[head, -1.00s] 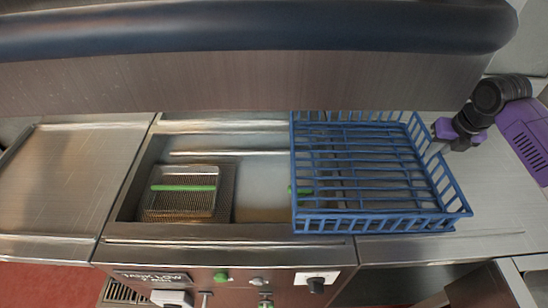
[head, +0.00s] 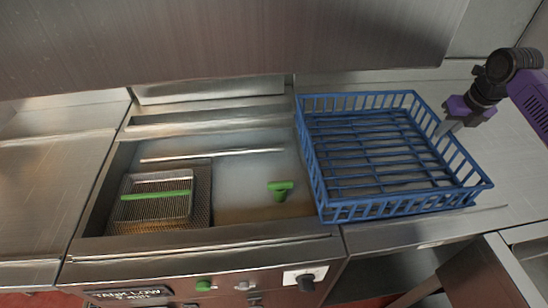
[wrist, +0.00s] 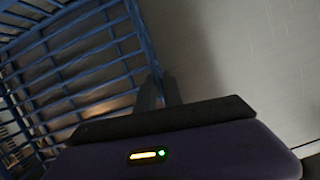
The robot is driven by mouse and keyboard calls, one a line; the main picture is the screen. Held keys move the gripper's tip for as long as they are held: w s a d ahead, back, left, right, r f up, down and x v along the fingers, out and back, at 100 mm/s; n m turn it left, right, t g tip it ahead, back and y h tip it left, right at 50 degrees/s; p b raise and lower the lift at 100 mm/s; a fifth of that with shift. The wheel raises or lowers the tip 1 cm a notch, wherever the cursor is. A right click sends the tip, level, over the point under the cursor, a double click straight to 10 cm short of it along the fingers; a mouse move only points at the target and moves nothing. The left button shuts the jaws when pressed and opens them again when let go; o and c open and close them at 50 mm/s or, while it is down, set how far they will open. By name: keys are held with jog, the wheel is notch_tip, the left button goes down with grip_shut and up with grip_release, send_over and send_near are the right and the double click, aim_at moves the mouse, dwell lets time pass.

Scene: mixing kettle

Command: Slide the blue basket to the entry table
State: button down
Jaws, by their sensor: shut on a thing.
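The blue basket (head: 385,160) is an open wire-style rack. In the head view it rests mostly on the steel table (head: 500,190) right of the tank, its left side by the tank's right edge. My gripper (head: 447,128) is at the basket's right wall. In the wrist view my gripper (wrist: 160,88) has its fingers close together at the bars of the basket (wrist: 85,70), shut on its side. The exact grip on the bar is dark and hard to see.
The tank (head: 235,165) holds cloudy liquid, a mesh basket with a green handle (head: 155,196) and a green plug-like piece (head: 280,190). A steel hood (head: 230,45) hangs above. Another steel table (head: 45,190) lies left. Table surface right of the basket is clear.

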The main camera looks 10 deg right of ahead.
jog(key=shift+s+d+b, duration=0.1)
jog(key=shift+d+b, duration=0.9)
jog(key=shift+b, duration=0.2)
jog(key=shift+d+f+b, duration=0.1)
jog(key=shift+d+b, duration=0.3)
jog(key=shift+b, duration=0.65)
jog(key=shift+s+d+b, duration=0.1)
jog(key=shift+d+b, duration=0.45)
jog(key=shift+b, duration=0.05)
jog(key=shift+s+d, duration=0.15)
jog(key=shift+d, duration=0.2)
jog(key=c, duration=0.9)
grip_release()
jog(key=shift+a, duration=0.1)
jog(key=p+v, duration=0.6)
jog(key=v, duration=0.1)
